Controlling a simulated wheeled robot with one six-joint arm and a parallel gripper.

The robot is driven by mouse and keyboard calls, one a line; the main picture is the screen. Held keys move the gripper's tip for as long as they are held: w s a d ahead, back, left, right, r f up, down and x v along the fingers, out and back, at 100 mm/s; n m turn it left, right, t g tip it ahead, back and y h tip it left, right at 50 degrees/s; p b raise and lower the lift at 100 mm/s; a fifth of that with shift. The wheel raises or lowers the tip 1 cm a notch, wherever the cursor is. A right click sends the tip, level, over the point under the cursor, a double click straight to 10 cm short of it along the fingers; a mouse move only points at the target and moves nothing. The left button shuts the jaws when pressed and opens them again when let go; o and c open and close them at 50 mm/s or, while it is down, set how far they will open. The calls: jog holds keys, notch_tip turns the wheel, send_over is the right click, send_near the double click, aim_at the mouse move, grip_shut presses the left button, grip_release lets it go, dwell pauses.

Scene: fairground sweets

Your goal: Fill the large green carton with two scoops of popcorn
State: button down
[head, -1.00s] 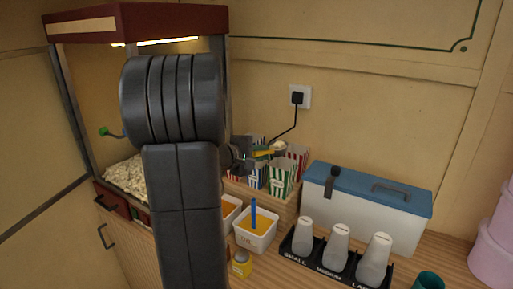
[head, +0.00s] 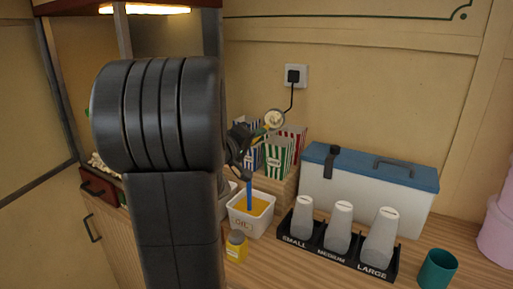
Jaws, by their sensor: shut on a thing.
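My gripper (head: 256,134) is small and partly hidden behind my dark arm. It is shut on a scoop (head: 274,119), whose round pale end points up and right, close to the wall. The scoop's contents are too small to make out surely. The green-and-white striped carton (head: 279,158) stands upright on a wooden step, just below and right of the scoop. Whether popcorn is inside it cannot be seen. A little popcorn (head: 100,164) shows in the machine at the left; my arm hides most of it.
Red (head: 297,138) and blue (head: 251,156) striped cartons stand beside the green one. In front are an oil tub (head: 240,222) with a blue handle and a yellow jar (head: 236,248). Right are a bottle rack (head: 320,255), a blue-lidded cool box (head: 330,190) and a teal cup (head: 437,268).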

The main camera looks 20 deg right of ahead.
jog(key=f+m+b, duration=0.1)
jog(key=m+b, duration=0.1)
jog(key=b, duration=0.6)
jog(key=f+m+h+b, duration=0.1)
jog(key=m+b, duration=0.1)
jog(key=b, duration=0.6)
jog(key=f+m+h+b, duration=0.1)
jog(key=f+m+b, duration=0.1)
jog(key=b, duration=0.7)
jog(key=shift+w+m+t, duration=0.25)
jog(key=shift+m+t, duration=0.15)
jog(key=shift+m, duration=0.2)
jog(key=shift+h+b, duration=0.3)
jog(key=shift+b, duration=0.2)
jog(key=shift+s+r, duration=0.1)
jog(key=shift+r, duration=0.1)
